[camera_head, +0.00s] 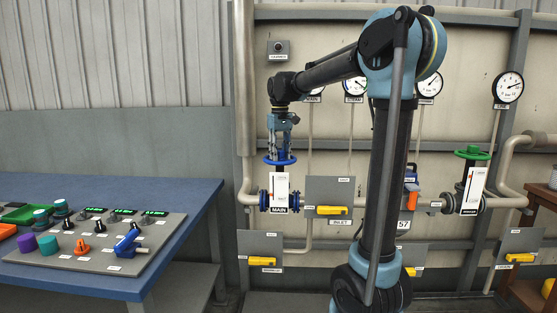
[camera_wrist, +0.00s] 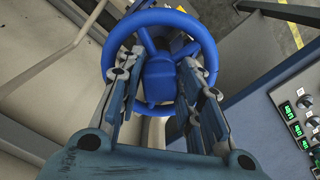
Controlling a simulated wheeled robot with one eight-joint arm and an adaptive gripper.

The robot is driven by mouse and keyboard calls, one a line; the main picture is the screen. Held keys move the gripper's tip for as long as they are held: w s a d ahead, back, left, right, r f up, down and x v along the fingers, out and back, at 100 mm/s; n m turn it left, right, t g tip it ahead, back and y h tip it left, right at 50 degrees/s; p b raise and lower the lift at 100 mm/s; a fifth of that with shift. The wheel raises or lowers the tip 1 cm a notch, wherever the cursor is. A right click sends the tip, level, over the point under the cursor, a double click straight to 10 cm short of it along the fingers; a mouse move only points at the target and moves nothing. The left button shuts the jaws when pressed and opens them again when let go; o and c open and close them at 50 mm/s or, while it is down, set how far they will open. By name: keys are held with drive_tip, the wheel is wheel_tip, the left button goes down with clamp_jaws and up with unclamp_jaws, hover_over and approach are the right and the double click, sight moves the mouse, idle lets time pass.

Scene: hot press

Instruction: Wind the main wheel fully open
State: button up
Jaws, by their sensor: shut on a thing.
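The main wheel is a blue handwheel (camera_head: 280,161) on the valve above the "MAIN" label (camera_head: 281,209) in the head view. My gripper (camera_head: 280,146) points straight down at it from above. In the wrist view the blue wheel (camera_wrist: 158,20) fills the upper middle. The two fingers of my gripper (camera_wrist: 160,85) straddle its blue hub, one on each side, and reach over the near rim. The jaws are shut on the wheel. The fingertips' exact contact is partly hidden. A white scale plate (camera_head: 281,187) stands below the wheel, too small to read.
A green handwheel (camera_head: 472,153) sits on a valve to the right. Gauges hang on the wall, and pipes run behind. Boxes with yellow levers (camera_head: 331,210) stand right of and below the main valve. A blue bench (camera_head: 190,200) with a control panel is at the left.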

drive_tip(key=n, duration=0.4)
drive_tip(key=shift+s+a, duration=0.1)
drive_tip(key=n, duration=0.7)
drive_tip(key=shift+n, duration=0.3)
